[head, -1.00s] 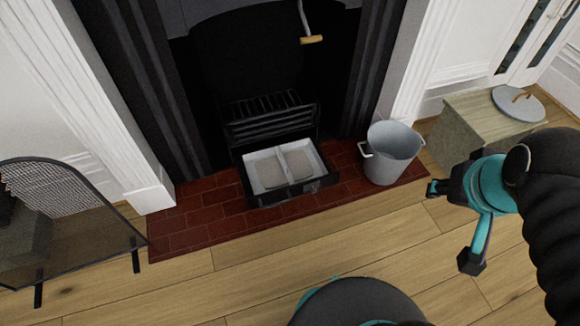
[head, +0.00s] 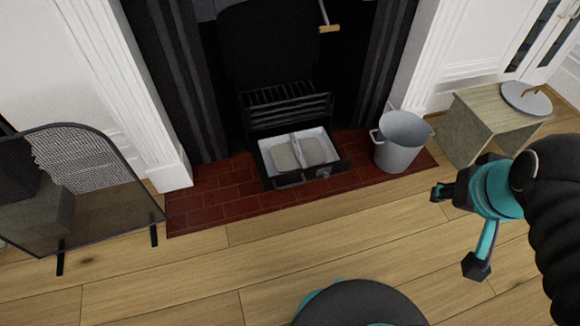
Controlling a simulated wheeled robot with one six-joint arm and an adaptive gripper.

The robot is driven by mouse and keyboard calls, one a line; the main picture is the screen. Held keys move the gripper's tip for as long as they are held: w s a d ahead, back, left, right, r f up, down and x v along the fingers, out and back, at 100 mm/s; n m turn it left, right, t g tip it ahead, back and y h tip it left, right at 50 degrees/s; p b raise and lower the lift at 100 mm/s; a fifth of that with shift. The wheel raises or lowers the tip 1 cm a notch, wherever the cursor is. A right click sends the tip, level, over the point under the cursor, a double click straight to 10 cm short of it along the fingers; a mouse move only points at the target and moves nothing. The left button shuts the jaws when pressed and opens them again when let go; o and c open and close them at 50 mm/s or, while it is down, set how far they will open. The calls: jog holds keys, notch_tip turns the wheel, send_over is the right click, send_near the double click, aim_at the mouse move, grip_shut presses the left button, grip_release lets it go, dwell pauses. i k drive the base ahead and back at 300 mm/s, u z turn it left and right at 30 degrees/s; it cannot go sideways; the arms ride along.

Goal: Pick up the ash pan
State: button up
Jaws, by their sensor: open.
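The ash pan (head: 296,136) is a pale grey tray with a raised bar across its middle and grey-beige ash on both sides. It sits in a black open drawer (head: 331,168) below the fireplace grate, over the red brick hearth. My gripper (head: 456,228) is open and empty at the right, above the wooden floor. It is well apart from the pan, to the right of and nearer than the bucket.
A grey metal bucket (head: 401,145) stands on the hearth's right end. A mesh fire screen (head: 95,185) stands at the left. The wooden floor (head: 230,265) in front is clear.

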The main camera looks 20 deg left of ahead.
aim_at(283, 154)
jog(key=u, duration=0.35)
jog(key=i, duration=1.1)
jog(key=z, duration=0.25)
